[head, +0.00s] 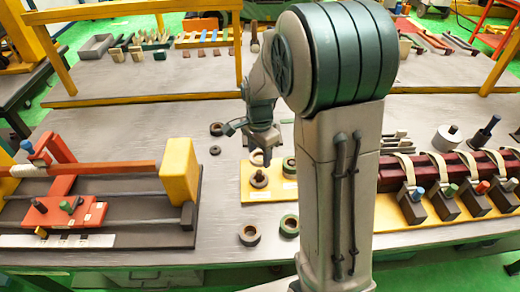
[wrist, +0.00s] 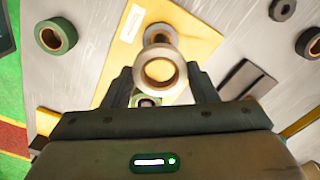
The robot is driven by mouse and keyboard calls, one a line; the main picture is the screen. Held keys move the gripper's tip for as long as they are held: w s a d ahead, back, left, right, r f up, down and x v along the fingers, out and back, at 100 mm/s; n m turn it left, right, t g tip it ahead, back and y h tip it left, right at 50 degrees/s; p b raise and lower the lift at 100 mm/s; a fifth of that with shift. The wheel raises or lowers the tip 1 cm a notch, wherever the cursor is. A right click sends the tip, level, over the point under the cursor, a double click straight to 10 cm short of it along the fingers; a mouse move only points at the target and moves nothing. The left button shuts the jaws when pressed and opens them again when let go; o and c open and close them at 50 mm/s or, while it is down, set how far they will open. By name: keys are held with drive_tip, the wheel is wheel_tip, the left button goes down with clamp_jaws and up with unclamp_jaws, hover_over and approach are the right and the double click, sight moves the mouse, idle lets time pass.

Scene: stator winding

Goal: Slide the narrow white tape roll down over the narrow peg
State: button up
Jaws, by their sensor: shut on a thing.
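My gripper (wrist: 160,85) is shut on the narrow white tape roll (wrist: 160,87), which sits between the two fingers with its hole facing the wrist camera. In the head view my gripper (head: 262,150) hangs over the yellow board (head: 252,196), with the pale roll (head: 257,158) at its tips. A brown round peg piece (head: 259,179) stands on the board just below the roll. In the wrist view a pale round piece (wrist: 158,33) shows past the roll's upper edge, partly hidden. I cannot tell whether roll and peg touch.
Dark rolls (head: 249,235) lie on the grey table in front and behind. A red and yellow fixture (head: 80,205) stands left. A rack of dark blocks (head: 445,190) stands right.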

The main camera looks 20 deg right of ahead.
sight(259, 171)
drive_tip(key=shift+f+b, duration=2.2)
drive_tip(key=shift+f, duration=1)
drive_tip(key=o, duration=1)
drive_tip(key=shift+o, duration=0.2)
wheel_tip(259, 171, up, 14)
drive_tip(key=shift+f, duration=0.1)
drive_tip(key=s+f+n+t, duration=0.2)
drive_tip(key=s+n+t, duration=0.1)
drive_tip(key=s+n, duration=1)
drive_tip(key=s, duration=0.6)
drive_tip(key=shift+n, duration=0.3)
